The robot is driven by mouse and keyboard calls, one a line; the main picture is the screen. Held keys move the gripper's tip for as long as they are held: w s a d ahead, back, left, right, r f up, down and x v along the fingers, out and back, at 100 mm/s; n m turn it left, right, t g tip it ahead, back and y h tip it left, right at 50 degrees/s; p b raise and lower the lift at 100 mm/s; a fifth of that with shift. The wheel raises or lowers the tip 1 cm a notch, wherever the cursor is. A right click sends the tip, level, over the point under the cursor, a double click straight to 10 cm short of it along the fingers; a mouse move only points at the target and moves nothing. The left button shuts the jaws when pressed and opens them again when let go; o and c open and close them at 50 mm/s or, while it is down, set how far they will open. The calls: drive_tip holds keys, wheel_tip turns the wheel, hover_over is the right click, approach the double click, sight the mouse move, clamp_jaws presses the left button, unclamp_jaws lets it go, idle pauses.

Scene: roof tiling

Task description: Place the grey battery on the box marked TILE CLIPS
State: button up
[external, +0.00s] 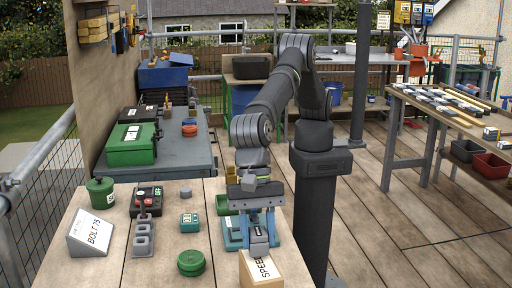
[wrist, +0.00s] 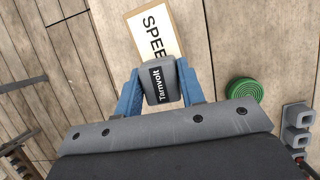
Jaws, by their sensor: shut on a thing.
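My gripper (external: 258,232) has blue fingers and is shut on the grey battery (wrist: 161,84), which is lettered "Tarnvolt" in the wrist view. The battery (external: 258,240) is held over the front part of the bench, near a tan box (external: 280,266). That box has a white label beginning "SPEE"; the rest is hidden by the battery in the wrist view (wrist: 151,22). I cannot tell whether the battery touches the box. No label reading TILE CLIPS can be made out in either view.
A green round lid (external: 191,262) lies left of the box. A BOLT 75 sign (external: 91,234), a green canister (external: 101,191), a teal device (external: 189,222) and a grey stand (external: 143,240) are farther left. A green tray lies partly hidden behind the gripper.

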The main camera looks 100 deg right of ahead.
drive_tip(key=shift+f, duration=0.3)
drive_tip(key=o, duration=1.1)
drive_tip(key=shift+f, duration=0.15)
drive_tip(key=v, duration=1.2)
